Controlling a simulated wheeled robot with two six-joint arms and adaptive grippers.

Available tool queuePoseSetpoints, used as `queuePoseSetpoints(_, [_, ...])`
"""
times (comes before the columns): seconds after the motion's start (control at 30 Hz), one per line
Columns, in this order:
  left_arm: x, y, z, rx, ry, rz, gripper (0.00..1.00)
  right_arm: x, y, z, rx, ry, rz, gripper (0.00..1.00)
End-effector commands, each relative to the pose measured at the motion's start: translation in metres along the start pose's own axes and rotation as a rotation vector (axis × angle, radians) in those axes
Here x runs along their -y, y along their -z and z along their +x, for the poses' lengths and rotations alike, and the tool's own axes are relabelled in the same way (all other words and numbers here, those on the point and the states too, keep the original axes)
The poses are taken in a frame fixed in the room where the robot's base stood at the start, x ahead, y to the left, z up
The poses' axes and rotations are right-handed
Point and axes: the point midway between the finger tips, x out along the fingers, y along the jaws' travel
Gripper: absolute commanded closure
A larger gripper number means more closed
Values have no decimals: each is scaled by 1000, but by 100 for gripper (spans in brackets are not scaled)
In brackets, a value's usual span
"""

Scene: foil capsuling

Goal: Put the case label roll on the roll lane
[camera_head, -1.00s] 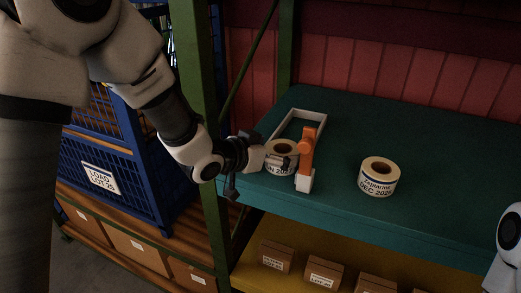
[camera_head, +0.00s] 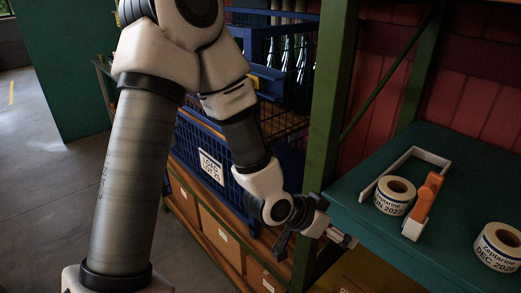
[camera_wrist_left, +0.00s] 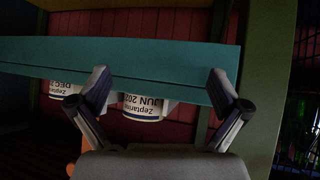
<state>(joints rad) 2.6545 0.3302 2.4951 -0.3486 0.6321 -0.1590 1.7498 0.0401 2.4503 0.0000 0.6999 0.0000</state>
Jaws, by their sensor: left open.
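A white label roll marked "JUN" (camera_head: 394,196) stands on the teal shelf inside the white U-shaped frame (camera_head: 441,159), beside an orange arm on a white block. A second roll marked "DEC 2026" (camera_head: 498,247) stands apart to the right. My left gripper (camera_head: 345,240) is open and empty, off the shelf's front edge and short of the JUN roll. In the left wrist view the open fingers (camera_wrist_left: 160,88) frame the shelf edge. The JUN roll (camera_wrist_left: 144,107) and the other roll (camera_wrist_left: 62,90) appear upside down there. My right gripper is out of view.
The orange arm (camera_head: 428,196) stands close at the JUN roll's right. A green post (camera_head: 333,100) rises beside the shelf's left end. A blue crate (camera_head: 200,150) of bottles and several cardboard boxes (camera_head: 219,238) are to the left. Bare teal shelf (camera_head: 462,203) lies between the rolls.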

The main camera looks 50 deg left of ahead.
Motion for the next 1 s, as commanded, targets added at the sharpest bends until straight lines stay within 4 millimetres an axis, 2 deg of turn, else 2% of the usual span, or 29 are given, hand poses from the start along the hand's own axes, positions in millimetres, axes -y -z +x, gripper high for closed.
queuePoseSetpoints(0.03, [3, -48, 22, 119, 22, -46, 0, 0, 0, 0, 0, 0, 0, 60])
queuePoseSetpoints(0.07, [4, -79, 33, 192, 39, -76, 0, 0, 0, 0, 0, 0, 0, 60])
queuePoseSetpoints(0.1, [5, -123, 44, 292, 64, -116, 0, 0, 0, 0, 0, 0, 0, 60])
queuePoseSetpoints(0.17, [3, -188, 53, 437, 105, -167, 0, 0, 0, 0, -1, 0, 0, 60])
queuePoseSetpoints(0.2, [1, -230, 54, 526, 131, -194, 0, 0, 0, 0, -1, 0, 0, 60])
queuePoseSetpoints(0.3, [-8, -314, 44, 707, 189, -242, 0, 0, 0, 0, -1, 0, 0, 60])
queuePoseSetpoints(0.4, [-16, -364, 31, 814, 225, -265, 0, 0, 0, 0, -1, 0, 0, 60])
queuePoseSetpoints(0.5, [-19, -381, 25, 850, 240, -273, 0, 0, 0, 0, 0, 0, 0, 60])
queuePoseSetpoints(1.0, [-18, -381, 25, 849, 239, -274, 0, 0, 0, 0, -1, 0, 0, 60])
